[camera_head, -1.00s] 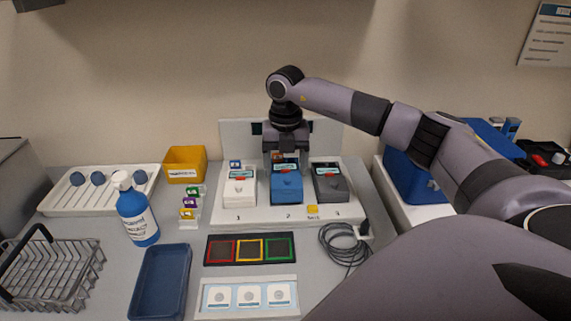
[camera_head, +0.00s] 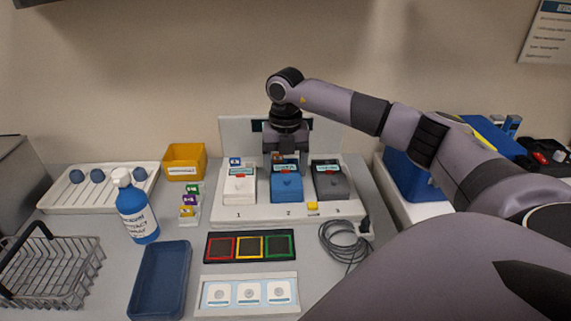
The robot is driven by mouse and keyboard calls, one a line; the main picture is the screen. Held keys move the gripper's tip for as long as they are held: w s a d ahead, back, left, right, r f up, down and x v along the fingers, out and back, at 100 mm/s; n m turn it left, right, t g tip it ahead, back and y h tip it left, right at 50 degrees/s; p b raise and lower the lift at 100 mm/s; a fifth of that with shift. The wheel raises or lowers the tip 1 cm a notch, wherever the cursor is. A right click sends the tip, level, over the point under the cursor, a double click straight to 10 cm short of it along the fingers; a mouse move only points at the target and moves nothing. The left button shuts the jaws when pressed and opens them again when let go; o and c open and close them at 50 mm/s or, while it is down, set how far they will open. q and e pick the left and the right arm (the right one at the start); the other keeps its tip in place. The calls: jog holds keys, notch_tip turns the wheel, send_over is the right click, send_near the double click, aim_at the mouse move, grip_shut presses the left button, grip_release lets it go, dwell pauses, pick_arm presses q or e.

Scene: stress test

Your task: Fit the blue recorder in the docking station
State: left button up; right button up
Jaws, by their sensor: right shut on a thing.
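The white docking station (camera_head: 223,208) stands at the back of the counter, with a raised back panel and bays marked 1, 2 and 3. The blue recorder (camera_head: 286,188) is at bay 2, between a white recorder (camera_head: 239,187) at bay 1 and a dark grey one (camera_head: 332,186) at bay 3. It looks level with them; its underside is hidden, so I cannot tell whether it is fully seated. My right gripper (camera_head: 286,161) points down at its far end and is shut on it; the contact is partly hidden. My left gripper is out of view.
A blue-labelled bottle (camera_head: 137,211), yellow bin (camera_head: 185,162), white tray (camera_head: 65,202) and wire basket (camera_head: 50,270) are at left. A blue tray (camera_head: 160,282) and a coloured-square panel (camera_head: 250,246) lie in front. A coiled cable (camera_head: 345,244) lies front right of the station.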

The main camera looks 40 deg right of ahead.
jog(key=shift+f, duration=0.35)
dwell(1.0)
jog(key=o, duration=0.8)
jog(key=shift+o, duration=0.2)
jog(key=shift+r, duration=0.1)
jog(key=shift+r+p, duration=1.8)
jog(key=shift+r, duration=0.15)
jog(key=o, duration=0.3)
